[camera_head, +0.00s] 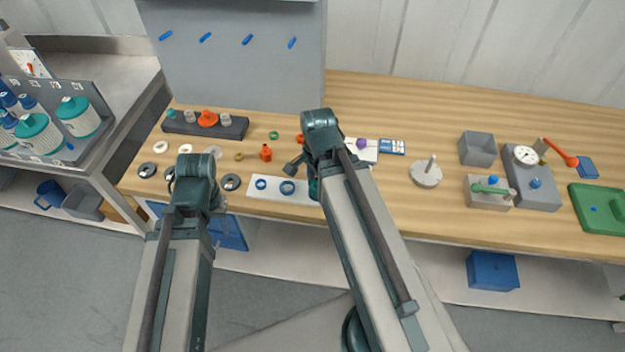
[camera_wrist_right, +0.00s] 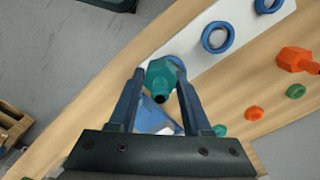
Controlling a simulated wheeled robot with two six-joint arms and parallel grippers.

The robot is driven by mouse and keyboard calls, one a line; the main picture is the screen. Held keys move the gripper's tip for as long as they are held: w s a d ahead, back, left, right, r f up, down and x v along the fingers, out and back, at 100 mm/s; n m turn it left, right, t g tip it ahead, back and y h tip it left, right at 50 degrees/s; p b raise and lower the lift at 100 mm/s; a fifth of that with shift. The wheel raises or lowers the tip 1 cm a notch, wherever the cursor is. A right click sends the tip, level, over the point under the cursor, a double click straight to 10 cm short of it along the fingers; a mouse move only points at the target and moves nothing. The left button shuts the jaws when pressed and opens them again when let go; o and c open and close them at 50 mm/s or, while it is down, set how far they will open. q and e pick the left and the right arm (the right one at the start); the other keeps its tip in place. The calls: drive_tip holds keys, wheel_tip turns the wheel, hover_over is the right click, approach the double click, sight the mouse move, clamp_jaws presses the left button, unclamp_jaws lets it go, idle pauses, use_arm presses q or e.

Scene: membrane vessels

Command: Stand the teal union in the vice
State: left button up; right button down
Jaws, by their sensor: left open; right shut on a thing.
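The teal union (camera_wrist_right: 160,76) is held between the two fingers of my right gripper (camera_wrist_right: 159,92) in the right wrist view. It is over the end of the white mat, with a blue ring partly hidden behind it. In the head view my right gripper (camera_head: 305,168) is over the bench front, its grip mostly hidden by my arm. My left gripper (camera_head: 205,195) is open near the bench's front left edge, its fingers largely hidden. What looks like the vice, a light grey block (camera_head: 478,197) with a green bar, stands at the right of the bench.
The white mat (camera_head: 302,197) carries blue rings. A dark rack (camera_head: 238,131) with fittings stands back left. Bare wood lies between mat and post base.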

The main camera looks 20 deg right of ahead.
sight(317, 178)
drive_tip(key=shift+r, duration=0.1)
wheel_tip(317, 178, up, 5)
drive_tip(key=p, duration=0.5)
use_arm(q)
wheel_tip(317, 178, up, 5)
